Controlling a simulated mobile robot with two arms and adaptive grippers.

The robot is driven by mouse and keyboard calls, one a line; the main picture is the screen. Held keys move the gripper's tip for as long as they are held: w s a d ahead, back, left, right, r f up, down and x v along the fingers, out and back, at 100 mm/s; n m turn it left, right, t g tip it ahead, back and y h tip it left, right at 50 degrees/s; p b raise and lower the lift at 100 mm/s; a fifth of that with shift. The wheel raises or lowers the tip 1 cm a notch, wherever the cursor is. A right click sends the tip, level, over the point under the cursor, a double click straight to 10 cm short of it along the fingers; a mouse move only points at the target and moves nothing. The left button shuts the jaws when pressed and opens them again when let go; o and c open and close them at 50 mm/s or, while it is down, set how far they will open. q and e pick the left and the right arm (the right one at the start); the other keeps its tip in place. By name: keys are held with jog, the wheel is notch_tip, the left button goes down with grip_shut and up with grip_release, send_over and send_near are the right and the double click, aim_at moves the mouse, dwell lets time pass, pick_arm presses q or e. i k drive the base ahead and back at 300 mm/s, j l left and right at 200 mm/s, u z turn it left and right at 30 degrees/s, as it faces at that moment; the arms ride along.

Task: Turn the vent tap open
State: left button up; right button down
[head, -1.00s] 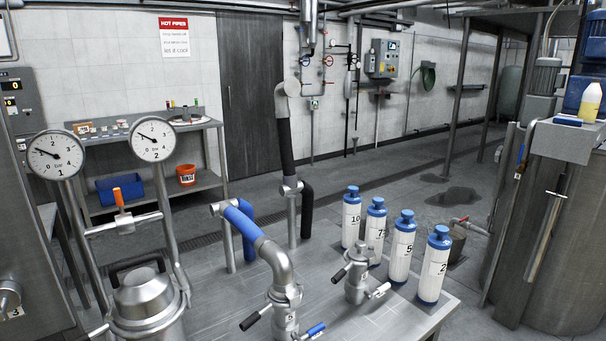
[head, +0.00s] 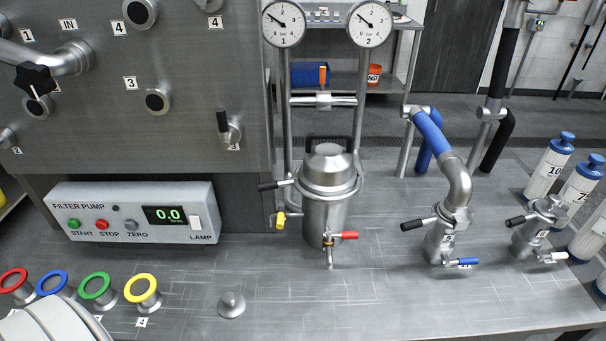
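Several small taps show, and I cannot tell from any readable label which is the vent tap. A tap with an orange handle (head: 322,76) sits on the cross pipe between the two gauge posts, its handle upright. On the steel filter housing (head: 327,208), a yellow-handled tap (head: 280,219) is at the left and a red-handled tap (head: 347,236) is low at the front, its handle pointing right. A blue-handled tap (head: 466,262) and a white-handled tap (head: 552,257) are on the fittings to the right. Neither gripper is in view.
Two gauges (head: 284,23) (head: 370,23) stand above the housing. The filter pump box (head: 135,212) is at left, below a steel panel (head: 190,80). Coloured rings (head: 98,287) stand at front left. Numbered bottles (head: 549,168) are at right. The bench front is mostly clear.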

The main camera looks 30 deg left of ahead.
aim_at(279, 221)
jog(key=u, duration=1.05)
jog(key=j, duration=0.1)
